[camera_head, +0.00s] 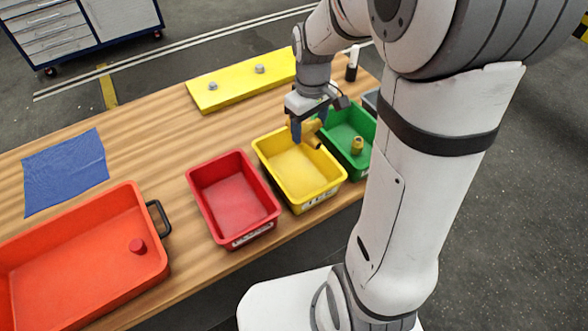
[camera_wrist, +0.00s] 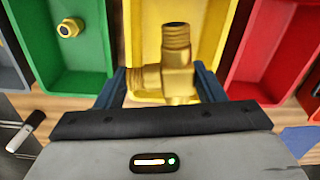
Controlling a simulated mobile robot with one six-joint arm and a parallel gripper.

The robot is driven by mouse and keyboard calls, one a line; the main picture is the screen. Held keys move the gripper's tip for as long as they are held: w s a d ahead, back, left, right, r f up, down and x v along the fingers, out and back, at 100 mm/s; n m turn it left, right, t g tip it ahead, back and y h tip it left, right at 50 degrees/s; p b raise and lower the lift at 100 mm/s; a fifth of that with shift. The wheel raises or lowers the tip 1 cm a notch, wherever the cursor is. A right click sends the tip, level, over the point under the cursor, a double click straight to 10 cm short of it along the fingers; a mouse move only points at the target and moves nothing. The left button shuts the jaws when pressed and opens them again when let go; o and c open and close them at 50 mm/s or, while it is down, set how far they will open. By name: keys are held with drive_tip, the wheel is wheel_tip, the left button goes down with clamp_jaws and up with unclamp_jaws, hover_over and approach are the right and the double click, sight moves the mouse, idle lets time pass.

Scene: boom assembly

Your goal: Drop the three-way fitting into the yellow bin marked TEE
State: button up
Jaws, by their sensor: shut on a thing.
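The brass three-way fitting (camera_head: 312,133) is held in my gripper (camera_head: 308,125), above the far right part of the yellow bin (camera_head: 272,172). In the wrist view the fitting (camera_wrist: 176,62) sits between the two dark blue fingers of my gripper (camera_wrist: 165,85), with the yellow bin (camera_wrist: 143,30) behind it. One threaded end points away from the gripper and another points to the left.
The green bin (camera_head: 335,127) beside the yellow one holds a brass fitting (camera_head: 357,145). An empty red bin (camera_head: 235,195) stands on the other side. A large orange tray (camera_head: 60,265) holds a red part (camera_head: 137,246). A yellow board (camera_head: 235,85) and blue cloth (camera_head: 65,170) lie behind.

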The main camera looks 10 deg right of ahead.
wheel_tip(320, 180, down, 4)
drive_tip(key=shift+b, duration=1.15)
drive_tip(key=o, duration=1.2)
drive_tip(key=shift+s, duration=0.1)
wheel_tip(320, 180, up, 8)
drive_tip(key=shift+f+b, duration=0.1)
drive_tip(key=shift+b, duration=0.25)
